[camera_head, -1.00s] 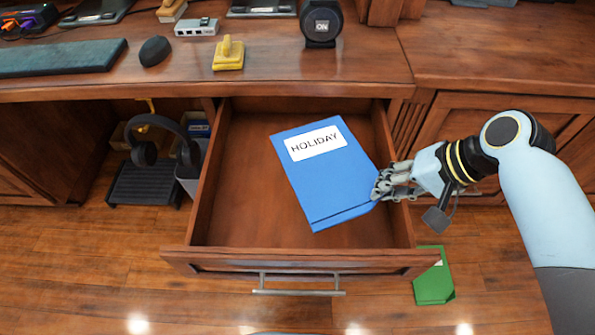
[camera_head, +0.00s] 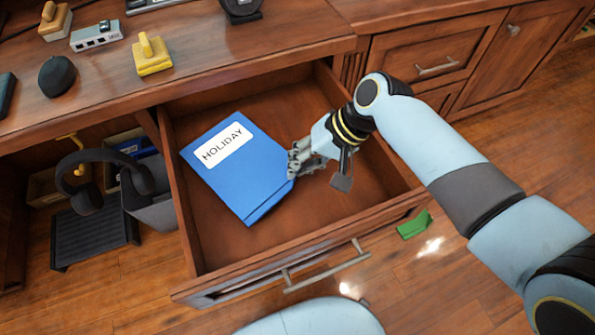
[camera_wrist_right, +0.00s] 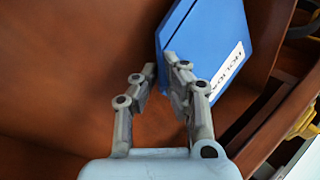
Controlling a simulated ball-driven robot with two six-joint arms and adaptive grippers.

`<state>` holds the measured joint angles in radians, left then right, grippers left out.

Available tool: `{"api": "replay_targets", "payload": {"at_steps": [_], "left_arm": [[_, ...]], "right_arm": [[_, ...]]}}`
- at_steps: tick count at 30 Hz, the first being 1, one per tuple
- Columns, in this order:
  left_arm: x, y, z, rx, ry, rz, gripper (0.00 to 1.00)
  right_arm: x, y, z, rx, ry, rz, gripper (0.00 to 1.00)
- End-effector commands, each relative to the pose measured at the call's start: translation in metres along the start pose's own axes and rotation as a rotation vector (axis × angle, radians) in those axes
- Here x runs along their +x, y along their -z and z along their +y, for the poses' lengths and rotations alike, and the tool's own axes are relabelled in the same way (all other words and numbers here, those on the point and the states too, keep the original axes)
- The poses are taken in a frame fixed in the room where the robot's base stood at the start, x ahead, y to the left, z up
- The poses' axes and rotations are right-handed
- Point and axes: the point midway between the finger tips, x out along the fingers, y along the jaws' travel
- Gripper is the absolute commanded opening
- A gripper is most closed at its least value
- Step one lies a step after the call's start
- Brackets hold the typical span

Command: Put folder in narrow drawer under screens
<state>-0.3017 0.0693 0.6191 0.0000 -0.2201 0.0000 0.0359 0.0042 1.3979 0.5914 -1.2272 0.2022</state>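A blue folder (camera_head: 238,165) with a white HOLIDAY label is over the open wooden drawer (camera_head: 308,244), inside its outline and near its left wall. Whether it touches the drawer floor I cannot tell. My right gripper (camera_head: 293,165) is at the folder's right corner. In the right wrist view the folder (camera_wrist_right: 205,45) is at the fingertips of my right gripper (camera_wrist_right: 162,70), which are close together on its edge. The drawer is pulled out under the desk top. My left gripper is out of view.
A headset (camera_head: 88,180) and a grey bin (camera_head: 152,205) are left of the drawer, under the desk. A yellow stamp-like object (camera_head: 152,57) and a black speaker (camera_head: 56,76) stand on the desk. A green item (camera_head: 414,225) lies on the floor right of the drawer.

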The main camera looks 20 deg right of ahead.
Motion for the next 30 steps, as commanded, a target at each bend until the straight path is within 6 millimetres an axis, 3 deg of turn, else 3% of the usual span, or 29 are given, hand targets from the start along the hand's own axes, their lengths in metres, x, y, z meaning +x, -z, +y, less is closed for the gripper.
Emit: {"api": "replay_targets", "payload": {"at_steps": [5, 13, 16, 22, 26, 30], "left_arm": [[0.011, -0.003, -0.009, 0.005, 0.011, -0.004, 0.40], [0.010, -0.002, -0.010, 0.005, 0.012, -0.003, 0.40], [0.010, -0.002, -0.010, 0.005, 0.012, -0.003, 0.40], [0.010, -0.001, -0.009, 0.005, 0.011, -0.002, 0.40], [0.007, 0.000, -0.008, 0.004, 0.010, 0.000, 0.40], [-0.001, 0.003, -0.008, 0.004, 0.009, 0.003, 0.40]], "right_arm": [[0.023, -0.001, 0.016, 0.002, -0.001, -0.002, 0.00], [0.023, -0.001, 0.016, 0.001, 0.000, 0.000, 0.00], [0.023, -0.001, 0.016, 0.001, 0.000, -0.001, 0.15], [0.023, -0.001, 0.016, 0.001, 0.000, -0.001, 0.15], [0.018, 0.000, 0.015, 0.000, 0.000, 0.001, 0.15], [-0.005, 0.001, 0.015, -0.001, -0.002, 0.003, 0.15]]}}
